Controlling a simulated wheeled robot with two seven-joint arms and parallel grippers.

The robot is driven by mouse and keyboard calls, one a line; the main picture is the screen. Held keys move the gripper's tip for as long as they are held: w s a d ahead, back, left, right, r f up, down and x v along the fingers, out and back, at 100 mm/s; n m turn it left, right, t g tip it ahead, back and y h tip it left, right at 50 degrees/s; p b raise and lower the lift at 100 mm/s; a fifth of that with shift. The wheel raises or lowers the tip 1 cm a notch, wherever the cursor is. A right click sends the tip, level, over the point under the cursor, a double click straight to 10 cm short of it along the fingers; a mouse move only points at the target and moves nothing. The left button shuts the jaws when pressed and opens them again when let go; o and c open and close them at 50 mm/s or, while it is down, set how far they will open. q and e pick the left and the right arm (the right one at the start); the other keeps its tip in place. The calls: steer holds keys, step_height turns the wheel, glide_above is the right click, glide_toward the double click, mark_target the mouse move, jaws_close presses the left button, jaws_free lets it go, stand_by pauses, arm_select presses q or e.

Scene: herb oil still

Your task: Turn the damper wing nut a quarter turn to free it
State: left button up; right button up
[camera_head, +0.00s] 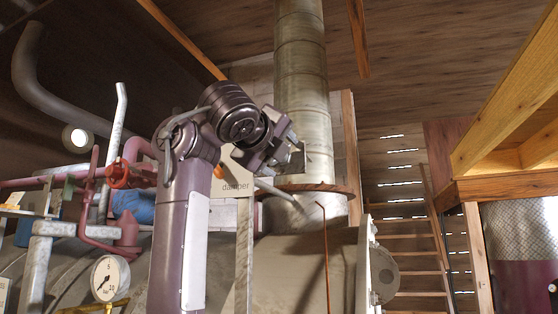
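A small sign reading "damper" (236,186) sits left of the metal flue pipe (302,75). A short pale rod (275,190) slants down to the right beside the sign, in front of the pipe's base. My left gripper (290,155) is raised at the lower part of the flue, just above and right of the sign. Its fingers overlap the pipe in the picture, and I cannot tell whether they touch anything or how far apart they are. The damper wing nut cannot be made out; the gripper may hide it. My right gripper is not in view.
A rusty flange (330,188) rings the flue's base above the still body (285,265). Pinkish pipes with a red valve (118,175) and a pressure gauge (110,278) stand at left. A wooden stair (415,260) and a timber frame (510,185) are at right.

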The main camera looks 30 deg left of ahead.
arm_select(q)
steer(key=n+b, duration=0.1)
steer(key=n, duration=0.3)
steer(key=shift+n, duration=0.3)
steer(key=n, duration=0.5)
steer(key=shift+b, duration=0.35)
steer(key=shift+f+n, duration=0.1)
steer(key=shift+n, duration=0.2)
steer(key=o, duration=0.9)
steer(key=shift+s+a, duration=0.1)
steer(key=shift+s, duration=0.05)
steer(key=shift+o, duration=0.2)
steer(key=b+v, duration=0.3)
steer(key=v, duration=0.4)
steer(key=shift+s+b, duration=0.3)
steer(key=shift+s, duration=0.05)
